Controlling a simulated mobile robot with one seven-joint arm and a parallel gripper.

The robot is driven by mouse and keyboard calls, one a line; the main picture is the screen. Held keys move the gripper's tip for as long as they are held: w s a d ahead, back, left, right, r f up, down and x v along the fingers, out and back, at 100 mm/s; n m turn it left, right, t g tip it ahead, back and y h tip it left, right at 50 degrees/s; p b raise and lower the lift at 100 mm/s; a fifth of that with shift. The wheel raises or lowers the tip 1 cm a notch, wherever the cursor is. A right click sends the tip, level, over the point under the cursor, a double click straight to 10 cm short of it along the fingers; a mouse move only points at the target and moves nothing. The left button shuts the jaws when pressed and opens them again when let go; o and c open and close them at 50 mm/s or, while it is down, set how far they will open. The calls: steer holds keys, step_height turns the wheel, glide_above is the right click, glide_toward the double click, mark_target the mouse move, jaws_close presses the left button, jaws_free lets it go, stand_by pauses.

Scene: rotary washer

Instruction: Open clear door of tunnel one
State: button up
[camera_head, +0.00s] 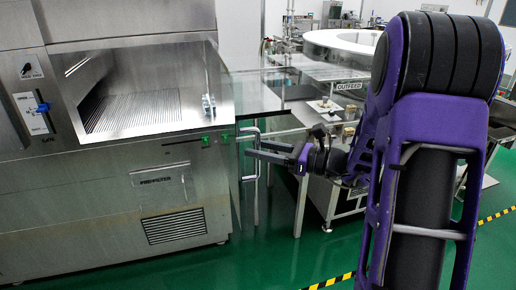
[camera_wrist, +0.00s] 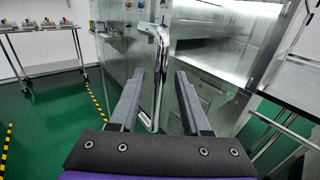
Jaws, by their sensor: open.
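The stainless-steel washer (camera_head: 120,180) fills the left of the head view, with a wide tunnel opening (camera_head: 135,90) in its upper front. A bent metal bar handle (camera_head: 244,176) stands upright near the machine's right edge; it also shows in the wrist view (camera_wrist: 161,42). My gripper (camera_head: 257,149) reaches left to this handle with its fingers spread. In the wrist view my gripper (camera_wrist: 160,76) has the handle between its two fingers, with gaps visible on both sides. The clear door's outline is hard to make out against the steel and reflections.
An outfeed table (camera_head: 340,90) with small items stands right of the washer. In the wrist view a wheeled cart (camera_wrist: 40,30) stands at the left and a metal frame (camera_wrist: 292,75) at the right. Green floor (camera_head: 285,255) is clear in front.

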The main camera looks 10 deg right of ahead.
steer(key=v, duration=1.6)
steer(key=shift+s+d+b, duration=0.2)
steer(key=shift+d+b, duration=0.1)
steer(key=shift+d, duration=0.05)
